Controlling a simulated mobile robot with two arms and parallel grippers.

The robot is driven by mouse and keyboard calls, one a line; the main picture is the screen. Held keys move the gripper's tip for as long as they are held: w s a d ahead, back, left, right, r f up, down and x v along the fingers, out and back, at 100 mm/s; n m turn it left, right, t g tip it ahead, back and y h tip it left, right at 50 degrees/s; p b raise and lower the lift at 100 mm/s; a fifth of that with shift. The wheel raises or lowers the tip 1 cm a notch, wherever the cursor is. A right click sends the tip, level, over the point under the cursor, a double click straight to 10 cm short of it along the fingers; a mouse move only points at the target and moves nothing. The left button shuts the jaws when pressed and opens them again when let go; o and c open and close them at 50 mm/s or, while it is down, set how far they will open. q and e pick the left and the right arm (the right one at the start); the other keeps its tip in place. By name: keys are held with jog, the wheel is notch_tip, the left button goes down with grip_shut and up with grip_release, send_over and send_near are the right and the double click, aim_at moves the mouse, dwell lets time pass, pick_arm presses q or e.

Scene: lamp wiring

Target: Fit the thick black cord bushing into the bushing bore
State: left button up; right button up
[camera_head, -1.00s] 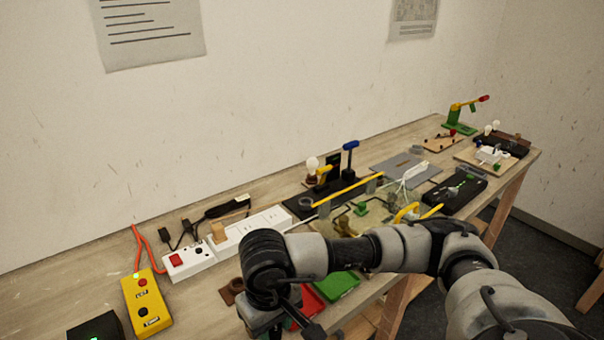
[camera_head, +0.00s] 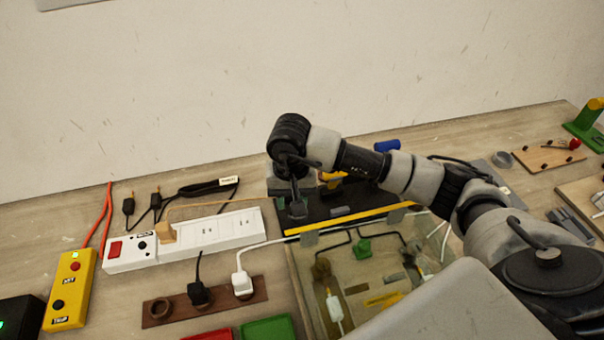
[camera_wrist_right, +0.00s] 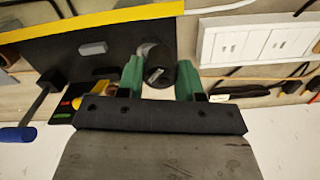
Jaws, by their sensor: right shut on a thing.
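My right gripper (camera_head: 297,207) is over the left end of the black board (camera_head: 341,220), pointing down. In the right wrist view its green fingers (camera_wrist_right: 159,82) are shut on a short black cylinder (camera_wrist_right: 158,73), which looks like the thick black cord bushing. A grey rounded rim (camera_wrist_right: 147,48) shows just beyond it, perhaps the bushing bore. I cannot tell whether the bushing is above the bore, touching it or inside it. In the head view my gripper hides the bushing and most of this spot. My left gripper is not in view.
A white power strip (camera_head: 225,232) lies to the left. A brown rack (camera_head: 163,313) with a black and a white plug is in front. A yellow strip (camera_head: 350,219) edges the board. A blue-handled tool (camera_head: 387,146) stands behind my arm. The yellow control box (camera_head: 70,290) is far left.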

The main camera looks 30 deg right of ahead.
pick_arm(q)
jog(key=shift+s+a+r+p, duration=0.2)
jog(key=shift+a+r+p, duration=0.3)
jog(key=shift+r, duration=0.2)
pick_arm(e)
jog(key=w+d+m, duration=0.1)
jog(key=w+d+f+m, duration=0.2)
jog(key=w, duration=0.1)
jog(key=shift+m, duration=0.3)
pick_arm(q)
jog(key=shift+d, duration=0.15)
pick_arm(e)
jog(key=shift+d+f, duration=0.1)
jog(key=shift+d, duration=0.05)
jog(key=shift+f+b, duration=0.45)
jog(key=shift+b, duration=0.35)
notch_tip(320, 180, down, 3)
jog(key=b, duration=0.3)
jog(key=shift+f, duration=0.15)
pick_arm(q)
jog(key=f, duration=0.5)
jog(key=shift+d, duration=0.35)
